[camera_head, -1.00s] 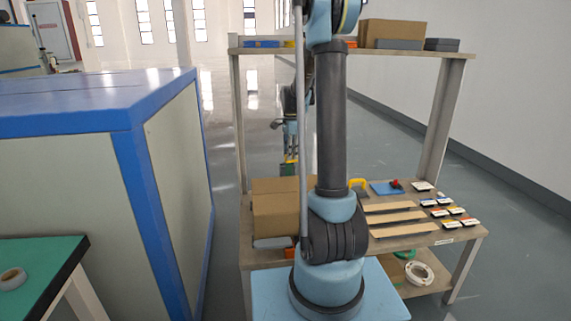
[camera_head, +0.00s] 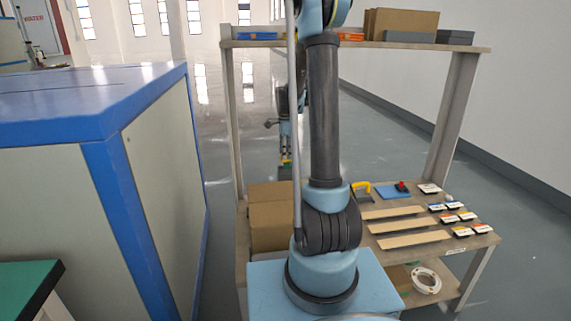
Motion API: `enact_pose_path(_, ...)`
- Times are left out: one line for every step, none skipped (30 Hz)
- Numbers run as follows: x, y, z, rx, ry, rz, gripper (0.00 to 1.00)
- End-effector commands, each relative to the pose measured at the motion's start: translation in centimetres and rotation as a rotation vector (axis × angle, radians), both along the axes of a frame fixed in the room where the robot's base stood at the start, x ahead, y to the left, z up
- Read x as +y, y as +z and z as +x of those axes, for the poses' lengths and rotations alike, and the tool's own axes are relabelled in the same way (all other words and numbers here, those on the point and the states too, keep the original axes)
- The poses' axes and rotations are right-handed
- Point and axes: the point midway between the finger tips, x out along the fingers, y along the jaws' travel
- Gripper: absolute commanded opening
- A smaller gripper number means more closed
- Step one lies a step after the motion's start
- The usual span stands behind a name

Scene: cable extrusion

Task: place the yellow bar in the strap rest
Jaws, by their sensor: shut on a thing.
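My gripper (camera_head: 286,157) hangs beyond my arm's column, left of it and above the cardboard boxes in the picture. It is small and far off, and shut on a small yellow piece, which I take for the yellow bar (camera_head: 286,162). A dark patch shows just below it. The bar's full length and tilt are too small to tell. I cannot make out the strap rest for certain; my arm hides part of the workbench.
The workbench (camera_head: 470,239) bears brown cardboard boxes (camera_head: 270,222), wooden strips (camera_head: 415,239), a yellow-handled tool (camera_head: 362,187), a blue plate (camera_head: 393,192) and several small labelled boxes (camera_head: 462,231). An upper shelf (camera_head: 460,47) spans above. A blue-edged cabinet (camera_head: 150,180) stands left.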

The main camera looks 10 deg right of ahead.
Motion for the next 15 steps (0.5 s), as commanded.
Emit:
enact_pose_path(0.0,-0.3,0.0,0.000,0.000,0.000,0.00)
enact_pose_path(0.0,-0.4,0.0,0.000,0.000,0.000,0.00)
enact_pose_path(0.0,-0.6,0.0,0.000,0.000,0.000,0.00)
enact_pose_path(0.0,-0.9,0.0,0.000,0.000,0.000,0.00)
enact_pose_path(0.0,-1.1,0.0,0.000,0.000,0.000,0.00)
enact_pose_path(0.0,-1.6,0.0,0.000,0.000,0.000,0.00)
enact_pose_path(0.0,-2.0,0.0,0.000,0.000,0.000,0.00)
enact_pose_path(0.0,-2.4,0.0,0.000,0.000,0.000,0.00)
enact_pose_path(0.0,-3.0,0.0,0.000,0.000,0.000,0.00)
enact_pose_path(0.0,-3.4,0.0,0.000,0.000,0.000,0.00)
enact_pose_path(0.0,-3.8,0.0,0.000,0.000,0.000,0.00)
enact_pose_path(0.0,-4.2,0.0,0.000,0.001,0.000,0.00)
enact_pose_path(0.0,-4.3,0.0,0.000,0.001,0.000,0.00)
enact_pose_path(0.0,-4.4,0.0,0.000,0.001,0.000,0.00)
enact_pose_path(0.0,-4.4,0.0,0.000,0.001,0.000,0.00)
